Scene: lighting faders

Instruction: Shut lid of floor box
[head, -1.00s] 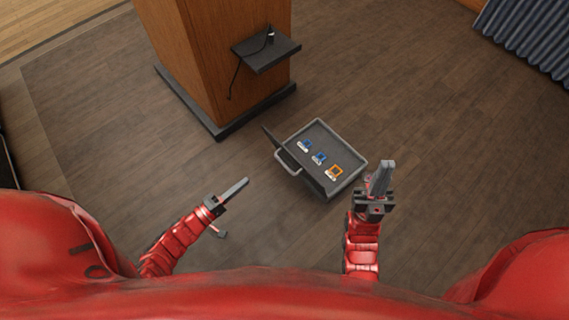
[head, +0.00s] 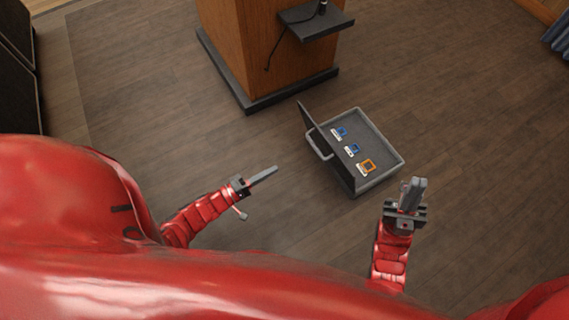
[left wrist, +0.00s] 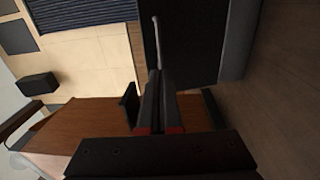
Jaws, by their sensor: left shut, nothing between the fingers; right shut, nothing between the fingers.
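The floor box (head: 382,181) is a grey-rimmed box in the wooden floor, with two blue sockets and one orange socket inside. Its dark lid (head: 325,140) stands raised along the box's left side, with a grey handle loop (head: 318,146) on its outer face. My left gripper (head: 264,175) is shut and empty, left of the lid and apart from it. In the left wrist view its closed fingers (left wrist: 158,100) point ahead. My right gripper (head: 412,192) is shut and empty, just beyond the box's near right corner in the picture; whether it touches is unclear.
A wooden lectern (head: 265,50) on a dark base stands behind the box, with a small black shelf (head: 316,21) and hanging cable. Dark cabinets (head: 18,75) stand at the far left. The floor right of the box is clear.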

